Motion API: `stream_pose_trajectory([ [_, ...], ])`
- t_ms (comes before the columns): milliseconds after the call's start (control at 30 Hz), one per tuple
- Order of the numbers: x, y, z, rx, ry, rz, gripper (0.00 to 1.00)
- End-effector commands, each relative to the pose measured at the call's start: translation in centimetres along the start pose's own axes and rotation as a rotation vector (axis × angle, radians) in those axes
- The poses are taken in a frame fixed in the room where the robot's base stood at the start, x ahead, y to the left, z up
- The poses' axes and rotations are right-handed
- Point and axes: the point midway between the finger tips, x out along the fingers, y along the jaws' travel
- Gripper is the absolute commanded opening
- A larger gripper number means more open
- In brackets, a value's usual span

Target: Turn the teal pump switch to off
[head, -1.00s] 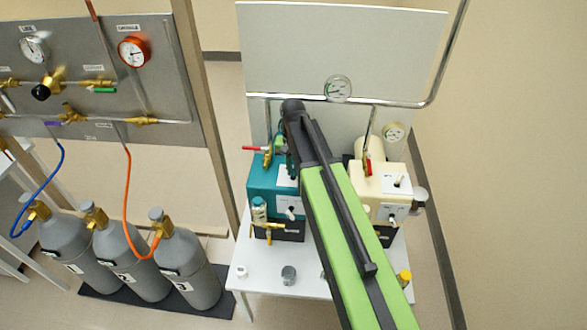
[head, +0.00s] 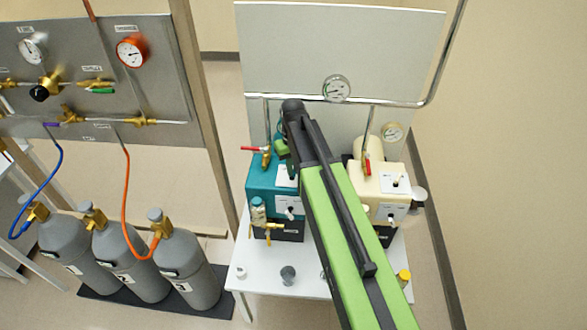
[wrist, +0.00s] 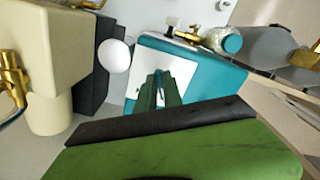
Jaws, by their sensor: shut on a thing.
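The teal pump (head: 262,178) stands on a white table, left of a cream pump. In the wrist view the teal pump (wrist: 215,85) fills the middle, with a white switch plate (wrist: 178,58) on it. My gripper (wrist: 160,84) is over this plate, its narrow fingers shut on the teal pump switch, which is mostly hidden between them. In the head view my green and black arm reaches over the table, and the fingertips are hidden by the arm. The switch's exact position cannot be read.
The cream pump (head: 372,182) with its own switch plates stands close to the right of my arm. A red-handled valve (head: 256,149) and a small vial (head: 258,211) are at the teal pump's left. Grey cylinders (head: 127,247) stand left of the table. A metal pipe runs behind.

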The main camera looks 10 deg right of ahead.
Motion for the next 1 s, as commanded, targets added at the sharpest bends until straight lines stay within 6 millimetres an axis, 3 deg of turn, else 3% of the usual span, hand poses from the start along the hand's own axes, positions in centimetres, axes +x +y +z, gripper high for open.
stream_pose_trajectory([
  [433, 0.02, 0.0, 0.05, -0.014, -0.002, 0.0, 0.0],
  [467, 0.02, 0.0, 0.06, -0.014, -0.002, 0.0, 0.15],
  [600, 0.01, 0.0, 0.04, -0.013, -0.001, 0.0, 0.33],
  [1000, -0.56, 0.01, 0.02, -0.012, 0.0, 0.0, 0.33],
])
